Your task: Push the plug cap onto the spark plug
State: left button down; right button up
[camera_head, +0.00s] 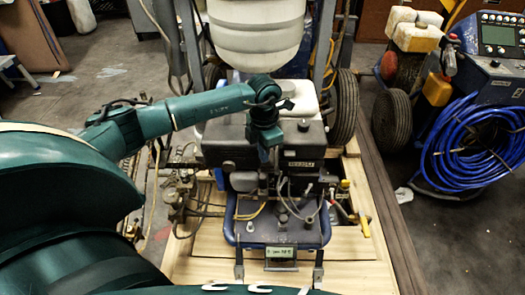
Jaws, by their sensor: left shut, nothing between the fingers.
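My left arm reaches in from the left over the engine (225,150) of the line striper. My left gripper (264,160) points down at the engine's front face, is shut and holds nothing. A few thin cables (284,190) hang below and to the right of the gripper, in front of the engine. The plug cap and the spark plug are too small and dark for me to tell apart from the other engine parts. My right gripper is not in view.
The striper stands on a wooden pallet (200,268), with a white tank (255,35) behind the engine. A blue frame (315,235) is in front. A second machine with a coiled blue hose (470,140) stands at the right.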

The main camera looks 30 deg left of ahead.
aim_at(263, 176)
pick_arm(q)
jog(key=n+p, duration=0.1)
jog(key=n, duration=0.9)
jog(key=shift+p, duration=0.35)
jog(key=n, duration=0.5)
jog(key=shift+s+f+p, duration=0.1)
jog(key=shift+f+p, duration=0.05)
jog(key=shift+p, duration=0.25)
jog(key=n, duration=0.5)
jog(key=shift+s+a+f+n+p, duration=0.1)
jog(key=shift+f+n+p, duration=0.05)
jog(key=shift+n+p, duration=0.25)
jog(key=shift+f, duration=0.25)
notch_tip(263, 176, down, 2)
jog(key=b, duration=0.2)
jog(key=shift+f+b, duration=0.25)
jog(key=shift+b, duration=0.15)
notch_tip(263, 176, down, 2)
jog(key=shift+b, duration=0.85)
jog(key=shift+f, duration=0.35)
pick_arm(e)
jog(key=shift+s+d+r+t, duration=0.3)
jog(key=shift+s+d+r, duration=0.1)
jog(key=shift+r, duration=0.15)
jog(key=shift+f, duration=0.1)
